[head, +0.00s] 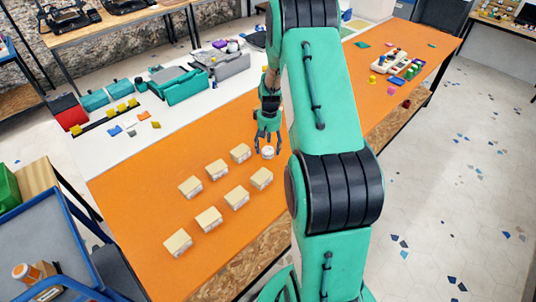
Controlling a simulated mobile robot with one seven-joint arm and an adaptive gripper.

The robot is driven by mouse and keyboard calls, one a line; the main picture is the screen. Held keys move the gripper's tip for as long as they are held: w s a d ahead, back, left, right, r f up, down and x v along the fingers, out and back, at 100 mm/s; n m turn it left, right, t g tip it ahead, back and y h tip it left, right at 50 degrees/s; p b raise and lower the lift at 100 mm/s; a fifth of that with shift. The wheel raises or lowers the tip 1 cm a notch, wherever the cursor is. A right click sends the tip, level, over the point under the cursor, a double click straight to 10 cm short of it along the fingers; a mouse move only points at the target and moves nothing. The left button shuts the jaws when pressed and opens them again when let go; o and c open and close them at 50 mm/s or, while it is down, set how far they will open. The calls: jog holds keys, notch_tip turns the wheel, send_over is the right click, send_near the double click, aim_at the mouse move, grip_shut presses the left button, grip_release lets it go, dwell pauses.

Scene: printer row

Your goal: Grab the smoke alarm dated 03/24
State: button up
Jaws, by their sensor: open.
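A small round white object (267,153), which looks like a smoke alarm, lies on the orange tabletop (140,200). No date can be read on it. My gripper (267,144) is open and points down just behind it, with the fingers spread near its far side. I cannot tell whether they touch it. Several cream boxes with small white labels stand in two rows to the left and front of it; the nearest are one box (240,153) and another (261,179). Their labels are too small to read.
A white table (205,107) behind holds teal and grey machines (180,84) and small coloured blocks. The orange surface continues to the right with more coloured parts (410,72). A blue-framed cart (45,235) stands at the lower left. My arm hides the middle.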

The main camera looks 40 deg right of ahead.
jog(key=shift+f, duration=1.2)
jog(key=shift+c, duration=0.5)
jog(key=c, duration=1.2)
